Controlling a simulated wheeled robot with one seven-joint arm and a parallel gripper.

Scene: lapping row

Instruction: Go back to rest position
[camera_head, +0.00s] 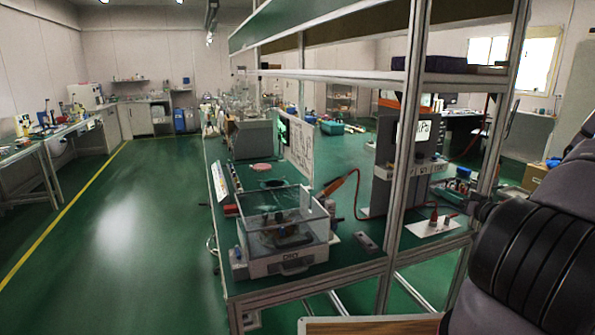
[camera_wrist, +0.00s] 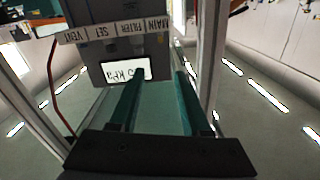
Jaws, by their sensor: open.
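My gripper (camera_wrist: 160,76) shows in the wrist view with its two dark green fingers spread apart and nothing between them. Beyond the fingertips is a grey instrument (camera_wrist: 105,32) with a lit kPa display (camera_wrist: 125,70) and a label strip (camera_wrist: 115,34) reading MAIN, FILTER, SET and VENT, all upside down in that view. I cannot tell the gap between fingertips and instrument. In the head view, the dark links of my arm fill the lower right, and the gripper itself does not show.
A green-topped bench (camera_head: 345,235) carries a clear-lidded box (camera_head: 283,230), a white plate with red plugs (camera_head: 433,224) and the grey instrument (camera_head: 380,165). Metal shelf posts (camera_head: 405,140) rise at its front. The green floor aisle (camera_head: 120,225) on the left is clear.

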